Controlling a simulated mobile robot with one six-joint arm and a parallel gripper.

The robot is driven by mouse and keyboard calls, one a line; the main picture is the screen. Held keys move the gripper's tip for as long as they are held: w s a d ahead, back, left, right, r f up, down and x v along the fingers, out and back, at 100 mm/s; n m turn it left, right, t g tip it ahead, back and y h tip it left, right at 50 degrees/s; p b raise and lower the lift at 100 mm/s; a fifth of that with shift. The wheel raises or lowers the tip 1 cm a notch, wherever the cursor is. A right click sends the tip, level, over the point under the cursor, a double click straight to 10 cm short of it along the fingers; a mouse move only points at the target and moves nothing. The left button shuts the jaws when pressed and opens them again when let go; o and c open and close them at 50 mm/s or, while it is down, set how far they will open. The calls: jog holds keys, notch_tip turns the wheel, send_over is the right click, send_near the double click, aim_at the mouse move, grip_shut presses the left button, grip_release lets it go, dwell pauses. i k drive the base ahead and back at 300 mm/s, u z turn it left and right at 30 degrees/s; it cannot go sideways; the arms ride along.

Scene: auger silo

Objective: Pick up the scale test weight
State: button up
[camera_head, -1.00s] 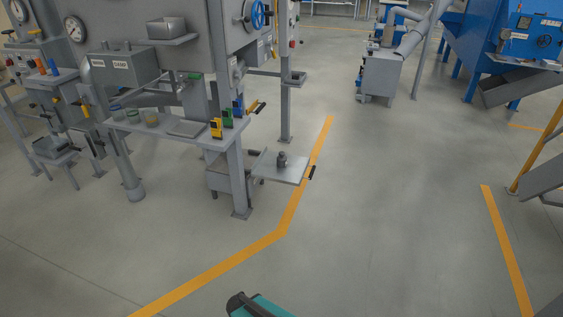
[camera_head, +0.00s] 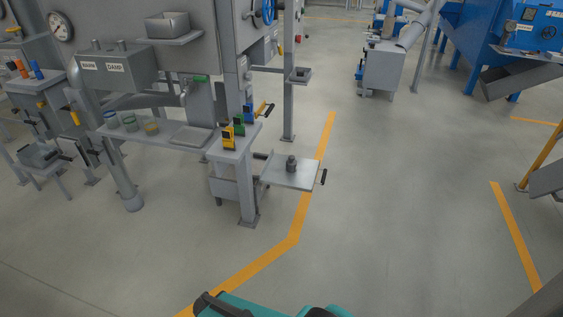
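The scale test weight (camera_head: 291,163) looks like a small dark grey cylinder with a knob on top. It stands upright on a flat light grey plate (camera_head: 284,178) that juts out to the right of the bench, near the middle of the view. The plate has a black handle at its right end. My gripper is not in view. Only teal and black parts of my own body show at the bottom edge, well short of the plate.
A grey bench (camera_head: 165,138) left of the plate carries jars, a flat tray and yellow, green and blue devices. Its post (camera_head: 248,195) stands left of the plate. Open floor (camera_head: 400,200) lies to the right, with yellow lines. Blue machinery (camera_head: 485,45) stands at the back right.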

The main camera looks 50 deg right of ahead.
aim_at(291, 164)
jog(key=z, duration=0.05)
jog(key=i, duration=0.95)
jog(key=z, duration=0.25)
